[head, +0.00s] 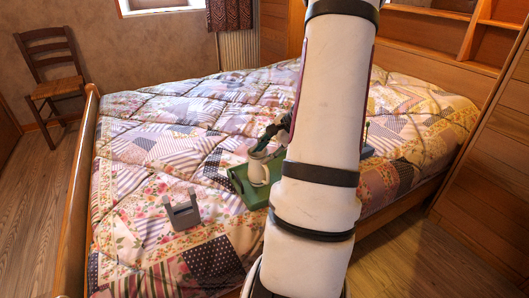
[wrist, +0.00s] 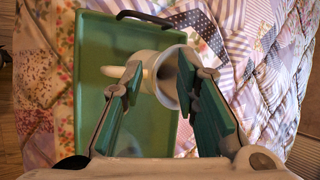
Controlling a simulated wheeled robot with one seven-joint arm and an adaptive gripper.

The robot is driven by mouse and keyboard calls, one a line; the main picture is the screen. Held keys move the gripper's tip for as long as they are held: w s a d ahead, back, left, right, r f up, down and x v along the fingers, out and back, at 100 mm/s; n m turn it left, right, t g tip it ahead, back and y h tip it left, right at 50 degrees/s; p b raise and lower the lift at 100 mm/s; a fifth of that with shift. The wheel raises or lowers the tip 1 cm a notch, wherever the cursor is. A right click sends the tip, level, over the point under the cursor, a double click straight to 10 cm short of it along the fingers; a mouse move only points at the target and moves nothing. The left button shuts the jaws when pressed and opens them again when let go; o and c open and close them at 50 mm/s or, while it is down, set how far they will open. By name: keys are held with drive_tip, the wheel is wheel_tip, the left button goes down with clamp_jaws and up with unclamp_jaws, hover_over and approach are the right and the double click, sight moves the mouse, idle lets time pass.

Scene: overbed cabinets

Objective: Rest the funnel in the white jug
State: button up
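The white jug (head: 258,168) stands on a green tray on the bed. In the head view my gripper (head: 268,139) is just above the jug, partly hidden by my arm. I cannot tell whether a finger touches the jug.
The green tray (head: 237,182) has raised edges and a dark handle (wrist: 145,18). A grey two-pronged block (head: 182,212) sits on the quilt to its left. A blue-grey item (head: 366,150) shows right of my arm. The quilt (head: 150,140) is uneven; its left side is mostly free.

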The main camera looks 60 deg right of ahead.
drive_tip(key=shift+r, duration=0.1)
drive_tip(key=v, duration=1.2)
drive_tip(key=shift+a, duration=0.1)
idle(0.4)
